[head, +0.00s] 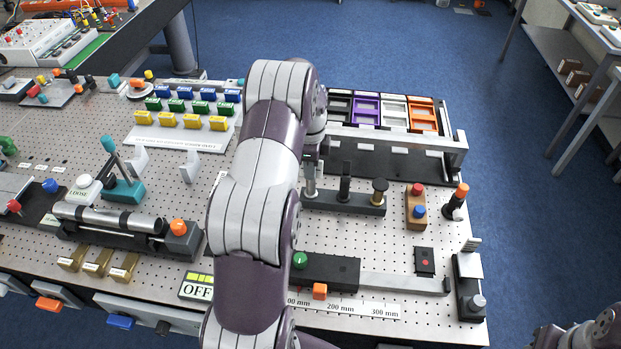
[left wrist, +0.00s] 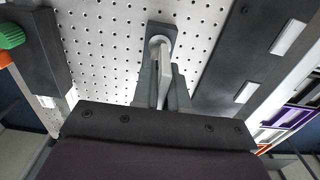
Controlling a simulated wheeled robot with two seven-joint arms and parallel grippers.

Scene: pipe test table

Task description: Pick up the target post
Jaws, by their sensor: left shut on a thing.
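A slim silver post (head: 310,182) stands upright at the left end of a dark block on the perforated table. My left gripper (head: 312,163) comes down over it from above, partly hidden by my own arm in the head view. In the left wrist view, the fingers (left wrist: 161,88) are shut on the pale post (left wrist: 161,58), with the dark block below it. My right gripper cannot be made out; only part of my right arm shows at the bottom right.
A rack with coloured frames (head: 424,116) stands behind the posts. A wooden block with red and blue knobs (head: 416,208) is to the right. A dark slide with a green knob (head: 300,260) lies in front. Bare perforated table lies between them.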

